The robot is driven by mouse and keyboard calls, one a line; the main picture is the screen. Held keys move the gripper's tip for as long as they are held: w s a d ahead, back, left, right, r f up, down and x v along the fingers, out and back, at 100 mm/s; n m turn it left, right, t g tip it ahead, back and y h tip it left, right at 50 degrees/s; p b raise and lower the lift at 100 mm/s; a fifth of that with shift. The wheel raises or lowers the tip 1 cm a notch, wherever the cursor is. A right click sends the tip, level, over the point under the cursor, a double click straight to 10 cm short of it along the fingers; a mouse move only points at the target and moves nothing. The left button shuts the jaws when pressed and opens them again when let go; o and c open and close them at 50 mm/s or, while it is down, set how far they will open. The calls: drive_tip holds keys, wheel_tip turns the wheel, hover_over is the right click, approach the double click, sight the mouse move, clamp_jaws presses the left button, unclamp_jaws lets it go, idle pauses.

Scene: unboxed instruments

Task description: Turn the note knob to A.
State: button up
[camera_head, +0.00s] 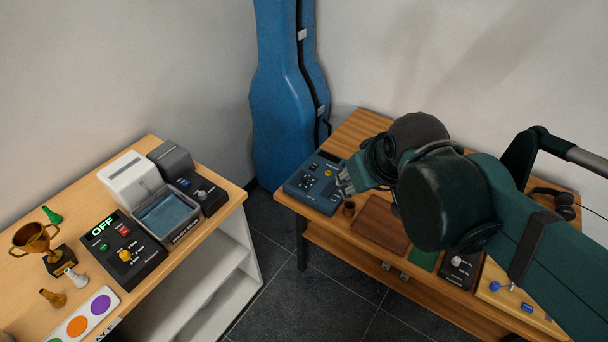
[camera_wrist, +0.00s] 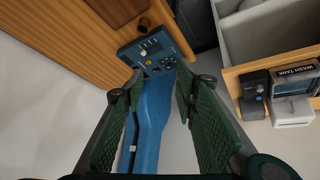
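A blue box (camera_head: 303,196) with a small screen, dark buttons and a yellow knob (camera_head: 328,173) lies on the right wooden table. It also shows in the wrist view (camera_wrist: 134,53), beyond the fingertips. I cannot read its labels, so I cannot tell which control is the note knob or where it points. My gripper (camera_head: 345,182) is beside the right edge of the box in the head view. In the wrist view my gripper (camera_wrist: 158,86) has its green finger pads wide apart, with nothing held between them. My arm hides part of the right table.
A small brown cup (camera_head: 348,209) stands just right of the box, near a brown board (camera_head: 381,231). A blue instrument case (camera_head: 284,95) leans at the wall behind. The left table holds a panel reading OFF (camera_head: 118,250), a wash tank (camera_head: 168,216) and a trophy (camera_head: 37,240).

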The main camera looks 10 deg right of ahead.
drive_tip(key=w+a+n+g, duration=0.1)
drive_tip(key=w+n+g, duration=0.1)
drive_tip(key=w+n, duration=0.5)
drive_tip(key=n+g+p, duration=0.4)
drive_tip(key=n+g, duration=0.1)
drive_tip(key=n, duration=1)
hover_over(304, 177)
wheel_tip(304, 177, down, 20)
drive_tip(key=r, duration=0.1)
drive_tip(key=shift+w+a+f, duration=0.1)
drive_tip(key=shift+f, duration=0.6)
drive_tip(key=shift+f, duration=0.1)
drive_tip(key=shift+f+b, duration=0.35)
drive_tip(key=shift+f, duration=3.4)
